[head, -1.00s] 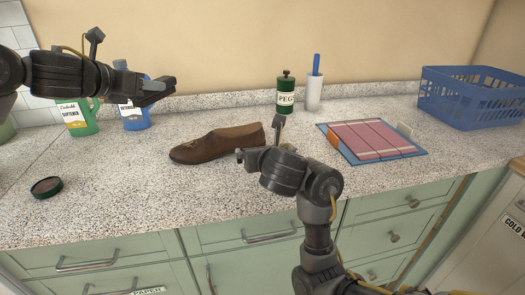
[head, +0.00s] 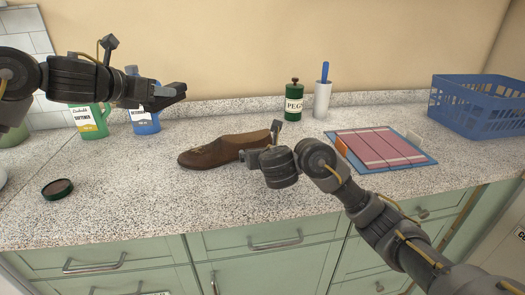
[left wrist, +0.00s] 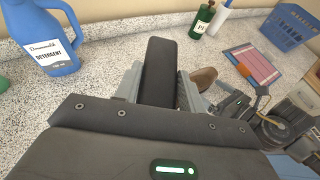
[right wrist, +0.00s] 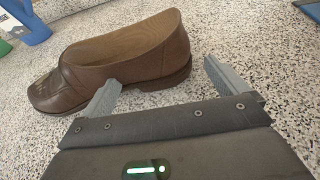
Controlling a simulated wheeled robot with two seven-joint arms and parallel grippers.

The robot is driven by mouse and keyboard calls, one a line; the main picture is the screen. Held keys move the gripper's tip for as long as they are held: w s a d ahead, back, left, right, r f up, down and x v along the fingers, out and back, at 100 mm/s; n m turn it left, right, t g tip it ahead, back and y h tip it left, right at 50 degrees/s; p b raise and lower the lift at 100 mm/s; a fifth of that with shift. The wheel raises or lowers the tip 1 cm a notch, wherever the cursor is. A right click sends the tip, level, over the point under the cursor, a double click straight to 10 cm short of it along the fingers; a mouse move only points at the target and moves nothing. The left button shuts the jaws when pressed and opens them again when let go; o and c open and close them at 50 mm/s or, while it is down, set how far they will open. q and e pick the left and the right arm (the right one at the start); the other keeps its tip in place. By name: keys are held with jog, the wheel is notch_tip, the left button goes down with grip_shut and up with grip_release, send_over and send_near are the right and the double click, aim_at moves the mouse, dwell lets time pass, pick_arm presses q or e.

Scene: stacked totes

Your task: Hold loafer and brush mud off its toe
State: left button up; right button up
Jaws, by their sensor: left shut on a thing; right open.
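The brown loafer (head: 222,150) lies upright on the counter, toe to the left and heel to the right. It fills the upper left of the right wrist view (right wrist: 125,60), with light specks on its toe. My left gripper (head: 155,97) is raised above the counter, left of the loafer and apart from it. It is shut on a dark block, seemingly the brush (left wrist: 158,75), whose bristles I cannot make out. My right gripper (right wrist: 165,88) is open and empty at the loafer's heel. One finger appears close to the shoe's side, the other beyond the heel; contact is unclear.
A green softener jug (head: 90,120) and blue detergent jug (head: 145,122) stand behind my left gripper. A round dark tin (head: 57,189) lies front left. A green peg canister (head: 294,102), white holder (head: 322,100), pink-striped board (head: 380,148) and blue basket (head: 480,105) stand behind or right.

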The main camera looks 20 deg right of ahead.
jog(key=shift+w+d+f, duration=0.25)
jog(key=shift+w+d, duration=0.15)
jog(key=shift+w, duration=0.2)
jog(key=shift+x, duration=1.2)
jog(key=shift+a+f, duration=0.1)
jog(key=shift+c, duration=0.4)
jog(key=c, duration=1.2)
